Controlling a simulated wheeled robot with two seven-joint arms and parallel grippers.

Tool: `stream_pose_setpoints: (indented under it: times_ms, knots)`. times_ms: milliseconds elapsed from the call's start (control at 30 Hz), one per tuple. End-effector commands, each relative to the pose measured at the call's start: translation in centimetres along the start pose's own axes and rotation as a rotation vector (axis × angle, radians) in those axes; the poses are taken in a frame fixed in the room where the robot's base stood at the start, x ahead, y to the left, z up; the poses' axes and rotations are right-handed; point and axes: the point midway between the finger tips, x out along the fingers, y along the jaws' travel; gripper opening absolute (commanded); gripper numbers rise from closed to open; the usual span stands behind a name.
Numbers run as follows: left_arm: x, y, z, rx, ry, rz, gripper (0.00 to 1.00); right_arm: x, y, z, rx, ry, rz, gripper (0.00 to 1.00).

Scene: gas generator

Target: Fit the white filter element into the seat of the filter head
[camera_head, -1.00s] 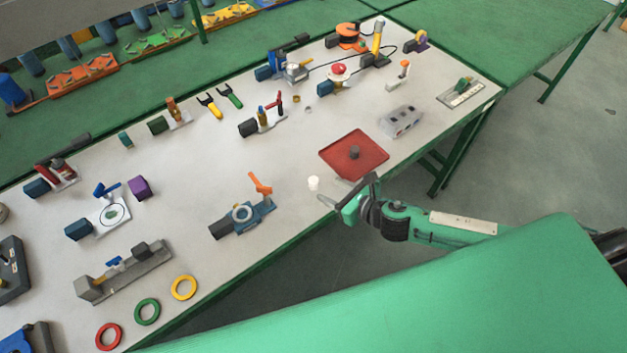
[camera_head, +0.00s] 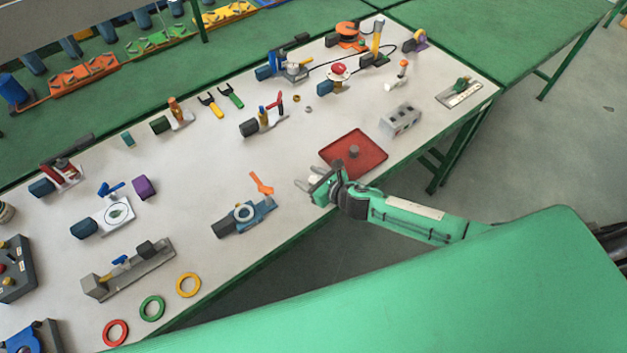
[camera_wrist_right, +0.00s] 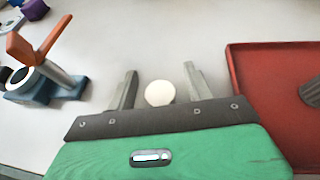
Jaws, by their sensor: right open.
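The white filter element (camera_wrist_right: 160,93) shows as a small round white top between the fingers of my right gripper (camera_wrist_right: 161,72) in the right wrist view. The fingers are open, with a gap on each side of it. In the head view the right gripper (camera_head: 310,179) is low at the table's front edge and partly hides the element. A blue fixture with a pale ring and an orange lever (camera_head: 243,213) stands to its left; it looks like the filter head, but I cannot be sure. It also shows at the left of the wrist view (camera_wrist_right: 40,88). My left gripper is not in view.
A red tray (camera_head: 335,157) with a grey post lies just right of the gripper. A grey block with holes (camera_head: 401,119) stands beyond it. The table (camera_head: 210,160) is clear between the gripper and the blue fixture. Coloured rings (camera_head: 152,308) lie at the front left.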

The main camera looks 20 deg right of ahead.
Motion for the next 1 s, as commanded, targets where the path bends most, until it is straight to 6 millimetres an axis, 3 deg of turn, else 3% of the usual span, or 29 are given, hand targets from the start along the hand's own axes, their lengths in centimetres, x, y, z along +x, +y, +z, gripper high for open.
stream_pose_setpoints:
  times_ms: [233,467,800,1000]
  knots:
    - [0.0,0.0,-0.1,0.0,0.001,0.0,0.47,0.1,0.0,0.0,0.0,0.0,0.0,0.5]
    - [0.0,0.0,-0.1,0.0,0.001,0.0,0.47,0.1,0.0,0.0,0.0,0.0,0.0,0.05]
    - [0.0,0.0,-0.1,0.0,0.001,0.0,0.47,0.0,0.0,0.2,-0.001,-0.001,0.0,0.04]
    - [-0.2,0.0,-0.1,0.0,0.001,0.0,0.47,-0.6,-0.1,2.0,-0.005,-0.004,0.0,0.04]
